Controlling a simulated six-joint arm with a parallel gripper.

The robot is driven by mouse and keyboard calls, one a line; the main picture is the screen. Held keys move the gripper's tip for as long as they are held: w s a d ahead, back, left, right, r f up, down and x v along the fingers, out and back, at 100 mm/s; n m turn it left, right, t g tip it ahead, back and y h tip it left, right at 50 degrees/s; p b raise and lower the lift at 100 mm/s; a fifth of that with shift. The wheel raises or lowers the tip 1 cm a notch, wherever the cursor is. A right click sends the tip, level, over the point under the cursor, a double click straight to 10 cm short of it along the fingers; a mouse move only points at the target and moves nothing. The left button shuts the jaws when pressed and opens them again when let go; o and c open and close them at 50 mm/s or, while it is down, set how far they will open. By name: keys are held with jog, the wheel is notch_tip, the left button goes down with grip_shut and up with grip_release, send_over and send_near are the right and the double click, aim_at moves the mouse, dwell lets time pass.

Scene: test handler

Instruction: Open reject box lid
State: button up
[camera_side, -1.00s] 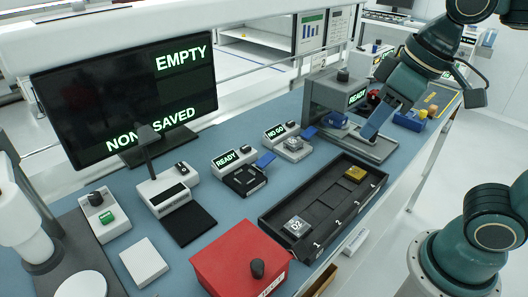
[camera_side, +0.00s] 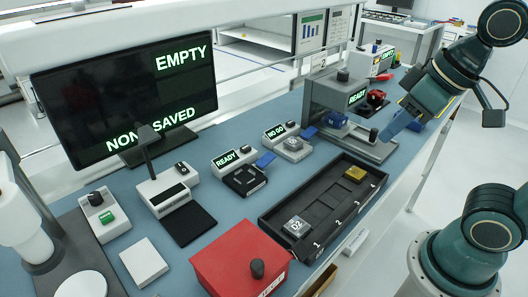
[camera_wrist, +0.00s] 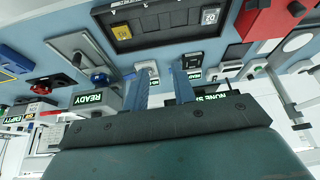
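The red reject box (camera_side: 225,262) stands at the front edge of the blue bench in the side view, its lid shut. A black knob (camera_side: 257,268) sits on the lid. In the wrist view, the red box (camera_wrist: 262,22) is at the upper right, cut by the frame edge, with its knob (camera_wrist: 297,9) showing. My gripper (camera_side: 393,127) is in the air near the front of the grey test station, far to the right of the box. In the wrist view its two blue fingers (camera_wrist: 160,82) are apart with nothing seen between them.
A black slotted tray (camera_side: 322,208) lies between the box and the grey test station (camera_side: 328,97), holding a D2 part (camera_side: 297,226) and a yellow part (camera_side: 355,174). Small READY and NO GO devices stand behind the tray. A monitor (camera_side: 125,95) stands at the back left.

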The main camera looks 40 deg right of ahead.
jog(key=shift+s+d+f+m, duration=0.45)
jog(key=shift+s+d, duration=0.25)
jog(key=shift+d, duration=0.1)
jog(key=o, duration=0.3)
notch_tip(320, 180, up, 2)
jog(key=m+g, duration=0.5)
jog(key=m, duration=0.4)
send_over(257, 264)
notch_tip(257, 264, down, 14)
jog(key=shift+r, duration=0.15)
jog(key=shift+c, duration=0.3)
